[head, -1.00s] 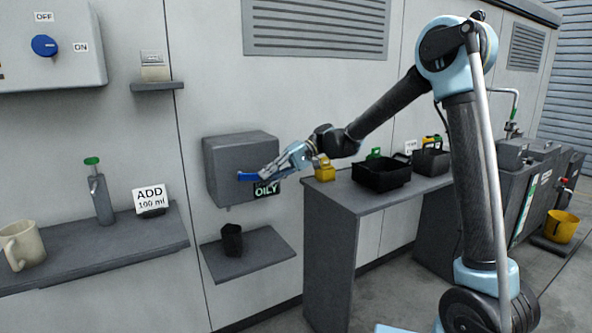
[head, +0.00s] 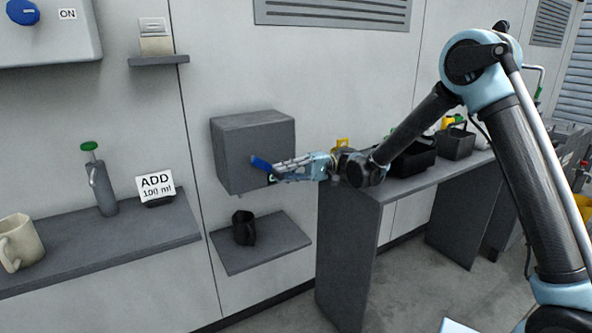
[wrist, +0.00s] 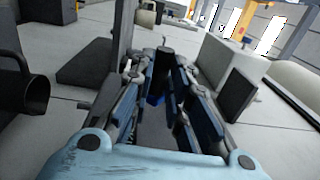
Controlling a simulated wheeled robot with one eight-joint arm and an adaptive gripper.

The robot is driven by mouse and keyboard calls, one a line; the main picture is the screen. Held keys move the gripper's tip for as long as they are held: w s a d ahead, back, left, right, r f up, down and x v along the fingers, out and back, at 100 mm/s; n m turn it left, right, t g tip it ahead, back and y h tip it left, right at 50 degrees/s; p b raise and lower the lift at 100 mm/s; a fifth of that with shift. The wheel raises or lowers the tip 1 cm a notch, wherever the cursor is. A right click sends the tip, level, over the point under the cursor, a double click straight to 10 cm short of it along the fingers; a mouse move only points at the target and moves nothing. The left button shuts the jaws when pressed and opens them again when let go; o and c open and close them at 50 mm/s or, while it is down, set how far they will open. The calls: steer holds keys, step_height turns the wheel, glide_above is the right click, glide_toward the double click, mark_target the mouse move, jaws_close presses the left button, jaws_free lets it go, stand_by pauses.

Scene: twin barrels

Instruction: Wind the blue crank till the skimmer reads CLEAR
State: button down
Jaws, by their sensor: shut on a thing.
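The skimmer is a grey box (head: 240,135) on the wall. Its blue crank (head: 260,163) sticks out at the front, tilted with its free end up and left. My gripper (head: 280,168) is shut on the crank, reaching in from the right. In the wrist view a bit of the blue crank (wrist: 155,99) shows between the fingers (wrist: 163,85).
A shelf (head: 285,240) below the box holds a black cup (head: 243,230). A left shelf (head: 90,245) holds a beige mug (head: 22,243), a grey bottle (head: 103,190) and an "ADD 100 ml" card (head: 155,186). A bench (head: 345,205) with black trays stands under my arm at right.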

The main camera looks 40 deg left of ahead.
steer(key=shift+d+f, duration=0.1)
steer(key=shift+d, duration=0.05)
steer(key=c, duration=1.5)
jaws_free()
steer(key=shift+c, duration=0.2)
step_height(320, 180, up, 10)
step_height(320, 180, up, 20)
steer(key=shift+w+d+r, duration=0.2)
steer(key=shift+d+r, duration=0.05)
steer(key=shift+d, duration=0.05)
stand_by(2.0)
